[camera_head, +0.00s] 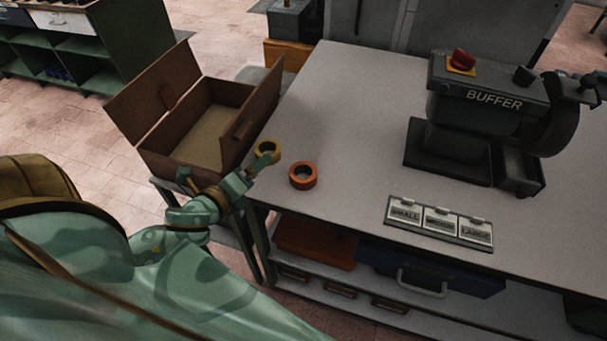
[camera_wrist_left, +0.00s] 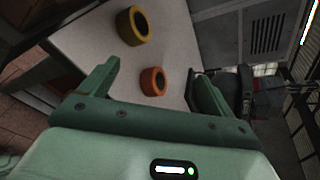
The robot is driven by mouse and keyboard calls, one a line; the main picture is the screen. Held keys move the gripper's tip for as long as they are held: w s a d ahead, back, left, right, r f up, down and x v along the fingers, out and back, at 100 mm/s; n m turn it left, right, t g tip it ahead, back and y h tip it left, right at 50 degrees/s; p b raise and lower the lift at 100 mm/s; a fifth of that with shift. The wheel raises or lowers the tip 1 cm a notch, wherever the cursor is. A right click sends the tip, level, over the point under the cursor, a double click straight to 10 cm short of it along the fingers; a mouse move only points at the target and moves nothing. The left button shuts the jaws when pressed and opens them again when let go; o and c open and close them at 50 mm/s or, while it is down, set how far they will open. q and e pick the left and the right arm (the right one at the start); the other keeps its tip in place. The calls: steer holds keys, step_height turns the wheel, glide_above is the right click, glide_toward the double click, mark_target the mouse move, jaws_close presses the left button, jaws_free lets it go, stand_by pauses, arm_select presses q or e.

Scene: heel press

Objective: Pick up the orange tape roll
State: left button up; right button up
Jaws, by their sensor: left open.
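The orange tape roll (camera_head: 303,175) lies flat near the left front edge of the grey workbench. In the left wrist view the same roll (camera_wrist_left: 153,81) shows ahead of my gripper, between the lines of its two fingers. My left gripper (camera_head: 257,163) is just left of the orange roll and close to the yellow one. The left gripper (camera_wrist_left: 155,85) is open with nothing between its fingers. My right gripper is not in view.
An open brown box (camera_head: 183,150) stands left of the bench. A buffer machine (camera_head: 480,105) sits at the right. A small, medium and large label plate (camera_head: 440,222) lies at the front edge. The middle of the workbench (camera_head: 350,120) is clear.

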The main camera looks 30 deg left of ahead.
arm_select(q)
steer(key=m+h, duration=0.2)
steer(key=m, duration=0.3)
steer(key=m+g+h, duration=0.2)
steer(key=m+h, duration=0.5)
steer(key=m, duration=0.7)
glide_toward(311, 172)
steer(key=shift+w+d, duration=0.2)
steer(key=shift+w, duration=0.25)
steer(key=shift+w+d, duration=0.2)
steer(key=shift+w, duration=0.25)
steer(key=shift+g, duration=0.3)
steer(key=x, duration=0.6)
steer(key=shift+s+f, duration=0.1)
steer(key=shift+f, duration=0.1)
steer(key=c, duration=1.1)
